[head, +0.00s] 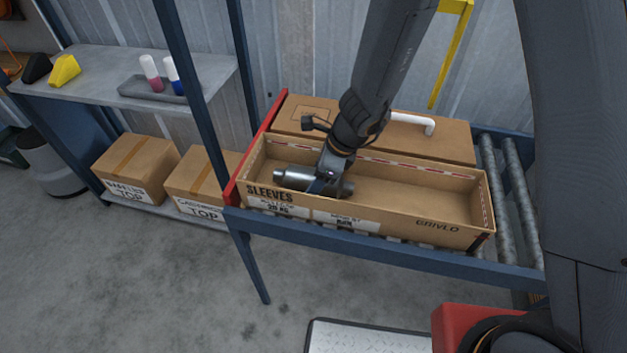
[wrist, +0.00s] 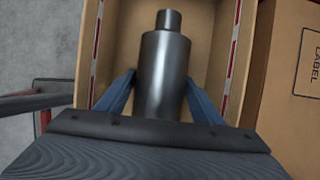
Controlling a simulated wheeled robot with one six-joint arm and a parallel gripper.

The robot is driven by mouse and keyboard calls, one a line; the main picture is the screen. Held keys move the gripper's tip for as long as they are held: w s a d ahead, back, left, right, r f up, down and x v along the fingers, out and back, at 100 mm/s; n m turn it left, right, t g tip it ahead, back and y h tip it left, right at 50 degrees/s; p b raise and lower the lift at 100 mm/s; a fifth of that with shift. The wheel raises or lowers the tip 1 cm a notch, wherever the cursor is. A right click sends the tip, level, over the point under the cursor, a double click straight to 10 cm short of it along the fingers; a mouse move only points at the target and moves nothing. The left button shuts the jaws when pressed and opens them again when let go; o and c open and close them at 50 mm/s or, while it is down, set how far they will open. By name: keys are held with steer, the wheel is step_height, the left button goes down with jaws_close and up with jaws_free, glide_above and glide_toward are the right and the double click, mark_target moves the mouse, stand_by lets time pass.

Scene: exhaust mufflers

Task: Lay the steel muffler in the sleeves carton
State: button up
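The steel muffler (head: 297,179) is a grey metal cylinder with a narrower pipe end. It lies lengthwise inside the left end of the open sleeves carton (head: 440,228), marked "SLEEVES". My gripper (head: 322,188) reaches down into the carton over the muffler. In the wrist view, the muffler (wrist: 166,75) sits between the two blue fingers of my gripper (wrist: 161,78). A narrow gap shows at the left finger, and the right fingertip is very close to the muffler or partly behind it. The muffler's underside is hidden, so its contact with the carton floor cannot be seen.
A closed carton (head: 455,145) with a white pipe (head: 411,121) on top stands behind. Both cartons rest on a roller conveyor (head: 505,190) with a red end stop (head: 257,150). Shelving (head: 110,75) stands at left. The carton's right part is empty.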

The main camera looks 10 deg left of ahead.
steer(key=shift+o, duration=0.8)
steer(key=shift+r, duration=0.15)
steer(key=p+v, duration=0.2)
steer(key=v, duration=1)
steer(key=s+d+r+n+h, duration=0.2)
steer(key=s+d+r+n, duration=0.1)
steer(key=d+n, duration=0.6)
steer(key=s+d+r+n+h, duration=0.2)
steer(key=s+d+n, duration=0.4)
steer(key=d+n, duration=0.4)
steer(key=d, duration=0.4)
steer(key=shift+d+r, duration=0.4)
